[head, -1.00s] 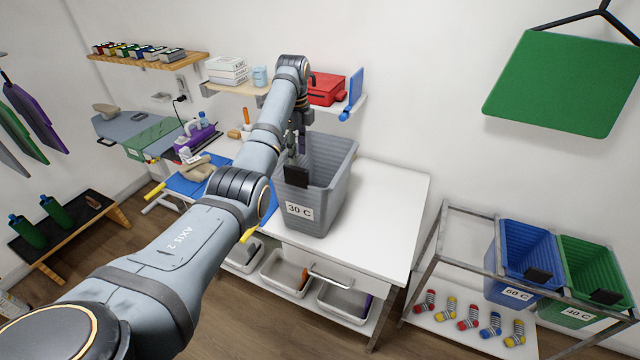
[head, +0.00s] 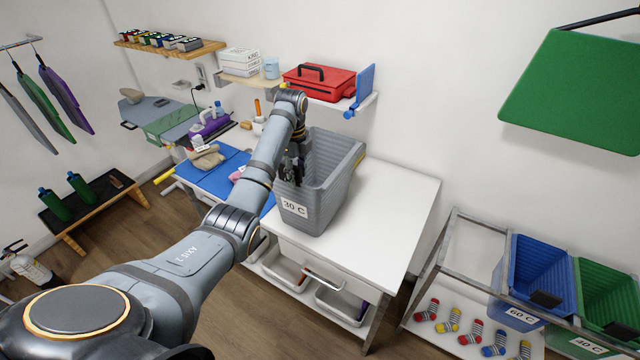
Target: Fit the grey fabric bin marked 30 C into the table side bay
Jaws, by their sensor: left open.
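The grey fabric bin marked 30 C (head: 325,205) stands upright on the white table (head: 398,205), its label facing me. My left gripper (head: 291,175) is open at the bin's near left rim, just above the label. It covers the black tab there, and I cannot tell whether it touches the bin. The metal rack (head: 447,245) stands right of the table. Its bay on the table side is empty, beside the blue bin marked 60 C (head: 540,272). My right gripper is not in view.
Several striped socks (head: 470,333) lie on the rack's lower shelf. A shelf with a red toolbox (head: 318,83) is behind the grey bin. The table's right part is clear.

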